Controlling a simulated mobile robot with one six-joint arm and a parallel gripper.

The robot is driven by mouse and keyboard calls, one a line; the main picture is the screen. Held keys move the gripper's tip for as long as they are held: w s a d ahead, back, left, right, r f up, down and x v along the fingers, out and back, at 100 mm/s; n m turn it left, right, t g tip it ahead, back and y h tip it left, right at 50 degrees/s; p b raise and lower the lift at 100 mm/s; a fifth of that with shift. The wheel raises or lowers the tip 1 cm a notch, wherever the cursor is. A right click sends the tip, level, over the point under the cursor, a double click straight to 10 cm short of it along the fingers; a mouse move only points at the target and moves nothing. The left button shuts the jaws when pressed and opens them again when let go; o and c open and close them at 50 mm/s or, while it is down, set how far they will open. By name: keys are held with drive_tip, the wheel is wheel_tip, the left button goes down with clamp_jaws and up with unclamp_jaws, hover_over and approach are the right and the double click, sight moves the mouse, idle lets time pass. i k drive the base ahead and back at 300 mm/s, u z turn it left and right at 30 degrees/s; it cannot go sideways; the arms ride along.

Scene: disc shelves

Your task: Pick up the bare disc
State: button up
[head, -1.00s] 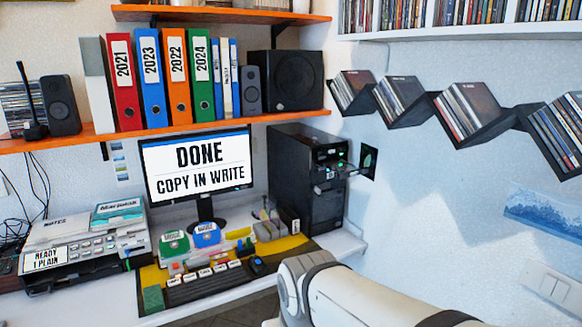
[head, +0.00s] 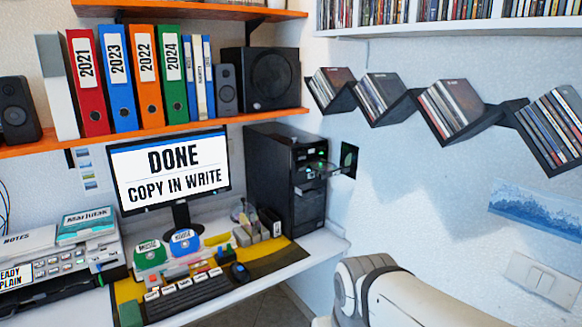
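I cannot make out a bare disc for certain. The black computer tower (head: 265,185) stands at the back of the desk, with a green light and small parts on its front. Something small juts out from its upper front, but I cannot tell whether it is a tray or a disc. The monitor (head: 172,170) beside it reads "DONE COPY IN WRITE". My white arm shows at the bottom right; my gripper is outside the picture.
The desk holds a keyboard (head: 187,296), a mouse (head: 240,272), small boxes and a printer (head: 65,262) at left. An orange shelf (head: 150,132) with binders hangs above. Zigzag racks (head: 470,131) of disc cases run along the right wall. Bare floor shows right of the desk.

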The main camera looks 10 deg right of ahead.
sight(315, 166)
drive_tip(key=u, duration=0.05)
drive_tip(key=i, duration=1.55)
drive_tip(key=u, duration=0.6)
